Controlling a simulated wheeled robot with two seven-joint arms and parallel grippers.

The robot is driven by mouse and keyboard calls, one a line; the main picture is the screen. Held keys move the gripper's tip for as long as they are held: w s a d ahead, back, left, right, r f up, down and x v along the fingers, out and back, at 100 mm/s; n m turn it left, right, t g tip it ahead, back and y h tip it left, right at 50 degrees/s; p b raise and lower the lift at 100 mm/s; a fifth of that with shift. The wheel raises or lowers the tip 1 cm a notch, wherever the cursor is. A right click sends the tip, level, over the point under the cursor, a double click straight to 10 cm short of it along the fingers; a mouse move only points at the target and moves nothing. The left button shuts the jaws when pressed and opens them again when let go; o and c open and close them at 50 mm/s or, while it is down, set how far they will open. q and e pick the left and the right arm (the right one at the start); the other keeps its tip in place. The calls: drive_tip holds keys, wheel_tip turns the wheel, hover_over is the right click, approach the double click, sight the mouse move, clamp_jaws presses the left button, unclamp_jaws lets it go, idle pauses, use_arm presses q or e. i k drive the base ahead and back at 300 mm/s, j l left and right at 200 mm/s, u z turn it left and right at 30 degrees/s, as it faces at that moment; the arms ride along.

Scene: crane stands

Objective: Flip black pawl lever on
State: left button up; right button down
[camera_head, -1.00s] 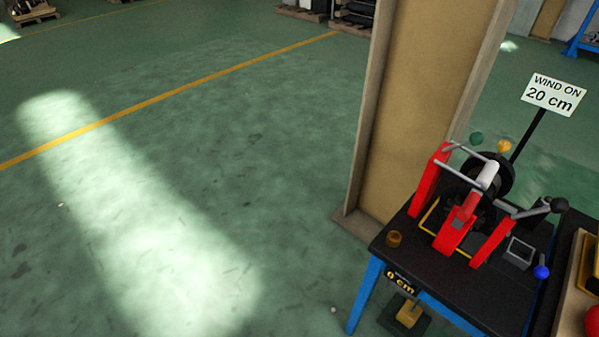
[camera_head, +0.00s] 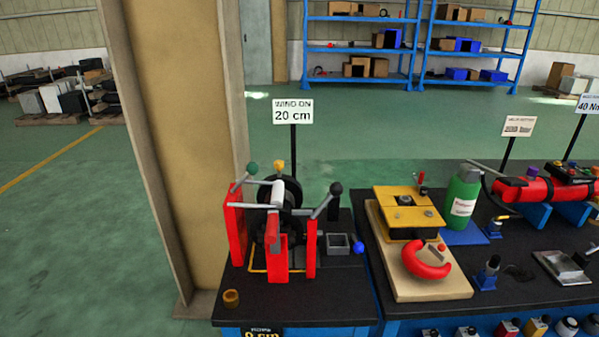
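A winch with red side plates (camera_head: 235,235) and a dark drum (camera_head: 291,193) stands on a black-topped table. A grey bar with a black knob (camera_head: 335,188) rises on its right side; I cannot tell whether this is the pawl lever or the crank handle. A green knob (camera_head: 253,168) and a yellow knob (camera_head: 279,165) show at the back of the winch. A blue knob (camera_head: 358,248) sits low at the right, beside a small grey open box (camera_head: 339,243). Neither of my grippers is in view.
A "WIND ON 20 cm" sign (camera_head: 292,111) stands behind the winch. A beige pillar (camera_head: 180,130) rises to its left. A small brown cup (camera_head: 231,298) sits at the table's front left. A wooden board (camera_head: 430,292) with a yellow device adjoins on the right.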

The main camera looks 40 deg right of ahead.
sight(336, 188)
drive_tip(key=z, duration=1.6)
